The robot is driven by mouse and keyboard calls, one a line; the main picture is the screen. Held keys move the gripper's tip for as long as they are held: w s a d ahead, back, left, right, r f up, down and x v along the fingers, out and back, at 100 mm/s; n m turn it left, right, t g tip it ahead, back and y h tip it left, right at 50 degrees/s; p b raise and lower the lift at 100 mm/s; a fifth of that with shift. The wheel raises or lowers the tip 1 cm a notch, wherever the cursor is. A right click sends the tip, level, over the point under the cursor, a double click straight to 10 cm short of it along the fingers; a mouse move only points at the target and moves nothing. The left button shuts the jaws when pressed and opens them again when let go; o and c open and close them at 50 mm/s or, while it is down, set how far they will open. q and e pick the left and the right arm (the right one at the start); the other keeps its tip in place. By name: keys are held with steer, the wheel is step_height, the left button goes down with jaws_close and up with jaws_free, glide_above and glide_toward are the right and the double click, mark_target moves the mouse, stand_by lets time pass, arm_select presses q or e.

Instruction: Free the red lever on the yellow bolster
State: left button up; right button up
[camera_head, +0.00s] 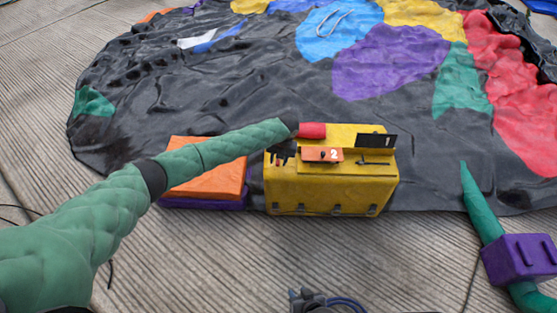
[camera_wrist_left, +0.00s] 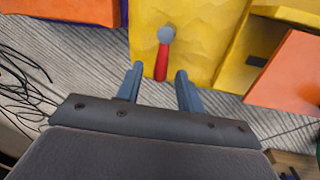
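The yellow bolster (camera_head: 330,196) stands at the centre of the head view, with an orange panel marked 2 (camera_head: 322,155) on its top. In the left wrist view, the red lever (camera_wrist_left: 162,66) with a grey round end lies against the yellow face (camera_wrist_left: 200,35). My left gripper (camera_head: 283,153) is at the bolster's upper left corner. It is open in the left wrist view (camera_wrist_left: 158,85), its fingers either side of the lever's line and apart from it. I cannot make out the lever in the head view. My right gripper (camera_head: 307,299) seems to be at the bottom edge, partly cut off.
An orange block (camera_head: 212,182) on a purple one (camera_head: 205,203) stands left of the bolster. The deflated black castle sheet (camera_head: 230,90) lies behind. A purple box (camera_head: 520,260) on a green tube is at right. Front floor is mostly clear.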

arm_select(q)
step_height(320, 180, up, 7)
steer(key=d, duration=0.1)
steer(key=shift+r, duration=0.2)
stand_by(0.5)
